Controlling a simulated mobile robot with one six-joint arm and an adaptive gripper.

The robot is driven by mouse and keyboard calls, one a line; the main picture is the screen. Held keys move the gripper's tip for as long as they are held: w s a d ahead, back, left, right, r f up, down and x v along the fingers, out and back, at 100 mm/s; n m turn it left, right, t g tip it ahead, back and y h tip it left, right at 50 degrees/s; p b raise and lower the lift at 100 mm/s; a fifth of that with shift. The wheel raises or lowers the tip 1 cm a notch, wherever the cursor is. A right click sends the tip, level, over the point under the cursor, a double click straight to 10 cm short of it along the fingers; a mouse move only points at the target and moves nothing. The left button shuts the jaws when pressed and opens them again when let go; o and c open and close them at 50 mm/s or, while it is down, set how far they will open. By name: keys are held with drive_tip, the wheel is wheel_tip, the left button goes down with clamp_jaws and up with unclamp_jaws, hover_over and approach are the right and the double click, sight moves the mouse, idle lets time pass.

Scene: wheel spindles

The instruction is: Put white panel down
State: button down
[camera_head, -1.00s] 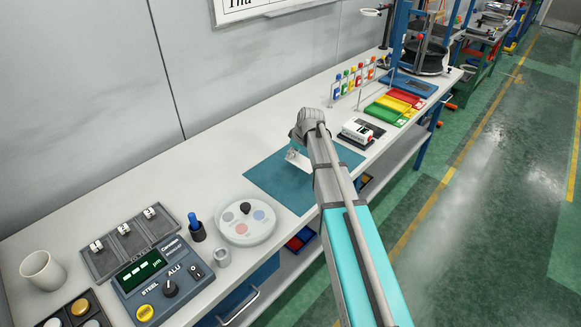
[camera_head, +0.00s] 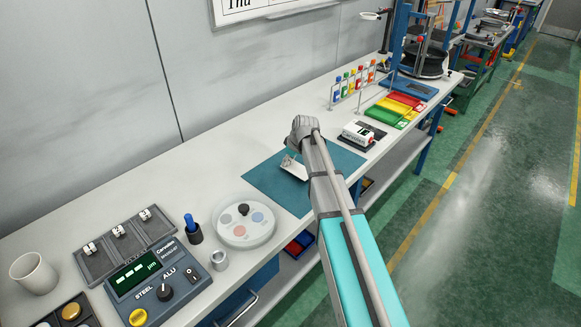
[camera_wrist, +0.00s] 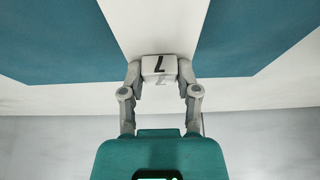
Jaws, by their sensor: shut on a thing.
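The white panel (camera_head: 296,170) is over the teal mat (camera_head: 262,181) on the bench, below my gripper (camera_head: 291,156). In the wrist view my gripper (camera_wrist: 160,74) is shut on a small white block with a dark mark like a 7 (camera_wrist: 159,66). The white panel (camera_wrist: 152,25) runs up the picture from that block, with the teal mat (camera_wrist: 45,45) showing on both sides. My arm hides part of the mat in the head view. I cannot tell whether the panel touches the mat.
A round pale tray (camera_head: 245,236) stands in front of the mat, beside a dark holder with a blue-topped item (camera_head: 193,230). A white device (camera_head: 360,133) and coloured bins (camera_head: 400,103) stand beyond it. A meter (camera_head: 155,285) and a mug (camera_head: 35,273) are nearer.

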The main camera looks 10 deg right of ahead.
sight(298, 170)
drive_tip(key=shift+f+b, duration=0.5)
drive_tip(key=shift+f, duration=0.35)
drive_tip(key=shift+c, duration=1.7)
unclamp_jaws()
drive_tip(key=p+v, duration=1.1)
drive_tip(key=v, duration=0.1)
drive_tip(key=shift+w+r, duration=0.1)
